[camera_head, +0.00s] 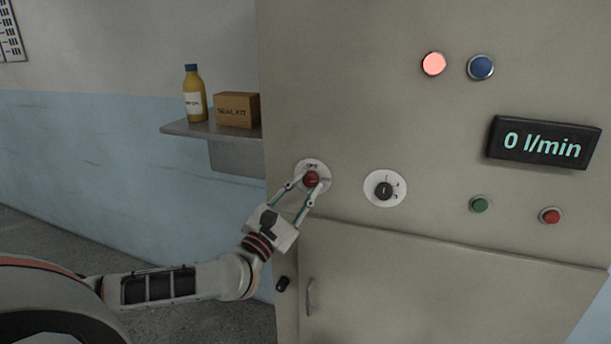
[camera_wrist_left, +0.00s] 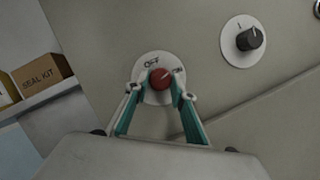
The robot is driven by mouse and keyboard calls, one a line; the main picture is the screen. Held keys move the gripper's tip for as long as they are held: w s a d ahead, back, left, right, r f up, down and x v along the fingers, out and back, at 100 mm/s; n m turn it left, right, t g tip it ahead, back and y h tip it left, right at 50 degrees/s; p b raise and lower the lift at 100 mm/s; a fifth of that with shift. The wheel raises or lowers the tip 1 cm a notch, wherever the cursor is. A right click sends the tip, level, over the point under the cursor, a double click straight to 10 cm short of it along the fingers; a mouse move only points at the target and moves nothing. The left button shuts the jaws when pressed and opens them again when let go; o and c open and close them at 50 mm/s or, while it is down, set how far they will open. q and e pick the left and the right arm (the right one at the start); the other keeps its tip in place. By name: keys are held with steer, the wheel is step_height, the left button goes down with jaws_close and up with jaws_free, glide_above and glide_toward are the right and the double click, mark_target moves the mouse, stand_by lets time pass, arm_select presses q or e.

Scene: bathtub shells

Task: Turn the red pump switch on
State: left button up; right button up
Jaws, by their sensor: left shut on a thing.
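The red pump switch (camera_head: 312,179) is a round red knob on a white dial plate on the grey cabinet front. In the left wrist view the red knob (camera_wrist_left: 161,79) sits between the fingers, with "OFF" above it and "ON" to its right on the plate. My left gripper (camera_head: 308,187) is shut on the red knob, one finger on each side; it also shows in the left wrist view (camera_wrist_left: 160,90). The knob's pointer direction is hard to make out. My right gripper is not in view.
A black rotary knob (camera_head: 384,191) is right of the switch. A display (camera_head: 542,140) reads 0 l/min. A lit red lamp (camera_head: 433,64), blue button (camera_head: 481,67), green button (camera_head: 479,204) and red button (camera_head: 550,215) are on the cabinet. A shelf (camera_head: 190,130) is at left.

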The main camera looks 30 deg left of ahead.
arm_select(q)
steer(key=shift+m+h, duration=0.4)
steer(key=shift+m, duration=0.9)
steer(key=shift+a+m+g+h, duration=0.1)
steer(key=shift+m+g+h, duration=0.25)
steer(key=shift+m, duration=0.35)
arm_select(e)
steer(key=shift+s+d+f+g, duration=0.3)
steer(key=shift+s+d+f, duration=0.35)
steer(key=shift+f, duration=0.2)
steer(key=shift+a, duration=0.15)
arm_select(q)
steer(key=o, duration=1.1)
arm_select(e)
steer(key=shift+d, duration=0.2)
arm_select(q)
steer(key=shift+r, duration=0.1)
